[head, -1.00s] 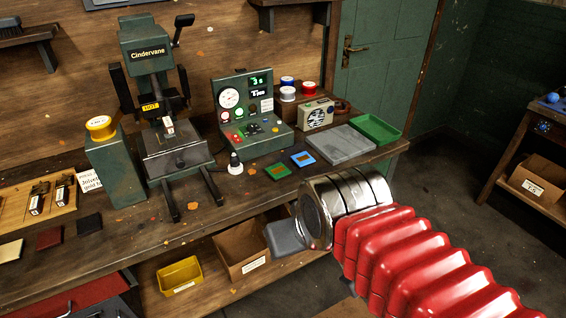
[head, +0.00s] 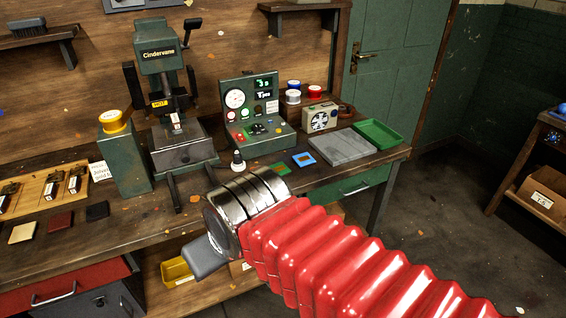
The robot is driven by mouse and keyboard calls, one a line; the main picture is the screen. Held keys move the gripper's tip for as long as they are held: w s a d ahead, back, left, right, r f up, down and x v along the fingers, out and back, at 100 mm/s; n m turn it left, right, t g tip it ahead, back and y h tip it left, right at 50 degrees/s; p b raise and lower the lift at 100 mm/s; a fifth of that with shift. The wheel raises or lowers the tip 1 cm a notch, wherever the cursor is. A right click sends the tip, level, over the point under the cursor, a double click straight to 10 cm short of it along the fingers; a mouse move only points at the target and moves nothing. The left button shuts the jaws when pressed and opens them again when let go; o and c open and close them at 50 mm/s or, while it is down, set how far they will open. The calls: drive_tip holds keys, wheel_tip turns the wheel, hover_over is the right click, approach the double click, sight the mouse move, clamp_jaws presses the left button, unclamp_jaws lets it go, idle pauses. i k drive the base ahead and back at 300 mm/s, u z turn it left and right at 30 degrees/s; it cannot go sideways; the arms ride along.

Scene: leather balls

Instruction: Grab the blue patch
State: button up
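Three small flat leather patches lie in a row at the bench's left front: a cream one (head: 24,233), a dark red one (head: 61,222) and a very dark one (head: 97,211), perhaps navy or black. A blue-framed square with an orange-brown centre (head: 303,159) lies further right, beside a similar green one (head: 280,169). I cannot tell which is the blue patch. My gripper (head: 205,259) is in front of the bench, right of and nearer than the leather patches, apart from all of them. Only one grey finger shape shows, so its opening is unclear.
A press (head: 165,90) and a control box (head: 252,113) stand on the bench (head: 140,225). A wooden tray of stamps (head: 45,190) lies behind the patches. A grey slab (head: 342,147) and green tray (head: 377,133) are at right. A yellow bin (head: 178,271) sits below.

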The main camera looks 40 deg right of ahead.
sight(303, 160)
drive_tip(key=u, duration=1.3)
drive_tip(key=k, duration=1.15)
drive_tip(key=z, duration=1.3)
drive_tip(key=i, duration=0.55)
